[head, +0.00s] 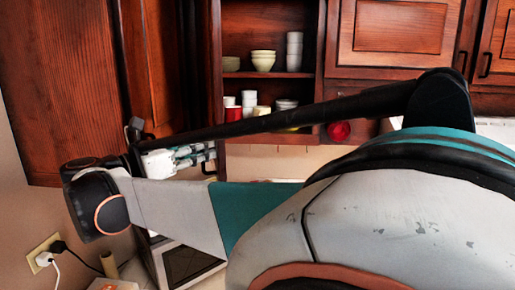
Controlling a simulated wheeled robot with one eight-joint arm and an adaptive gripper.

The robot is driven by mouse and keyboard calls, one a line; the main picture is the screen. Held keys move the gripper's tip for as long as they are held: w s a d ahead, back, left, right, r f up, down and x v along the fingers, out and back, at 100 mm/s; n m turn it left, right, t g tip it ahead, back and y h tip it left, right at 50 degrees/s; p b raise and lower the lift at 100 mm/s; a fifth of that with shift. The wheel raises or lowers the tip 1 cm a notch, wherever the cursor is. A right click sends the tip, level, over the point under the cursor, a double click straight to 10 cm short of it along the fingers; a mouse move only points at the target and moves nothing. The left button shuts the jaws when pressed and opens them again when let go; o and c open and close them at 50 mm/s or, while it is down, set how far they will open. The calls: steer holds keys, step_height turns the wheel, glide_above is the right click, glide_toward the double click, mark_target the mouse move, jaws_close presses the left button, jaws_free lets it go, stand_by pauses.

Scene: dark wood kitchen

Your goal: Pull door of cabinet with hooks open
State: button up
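A dark red-brown wooden cabinet stands along the upper part of the head view. Its middle section is an open-fronted cabinet (228,92) with bowls and cups on two shelves. To its left is a tall panelled door (150,62), and a dark narrow panel stands between them, seen at a steep angle. My gripper (205,154) is at the lower edge of this narrow panel, left of the shelves. The fingers are small and partly hidden by my arm, so I cannot tell whether they touch the panel or how far apart they are. I see no hooks.
Closed cabinet doors (398,28) with dark handles are at the upper right. At the lower left are a wall outlet (44,253) with plugs and a box-shaped appliance (188,265). My arm covers much of the right and centre.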

steer(key=shift+w, duration=0.4)
steer(key=shift+s+f, duration=0.1)
steer(key=v, duration=0.7)
steer(key=shift+s+a, duration=0.2)
steer(key=shift+s, duration=0.05)
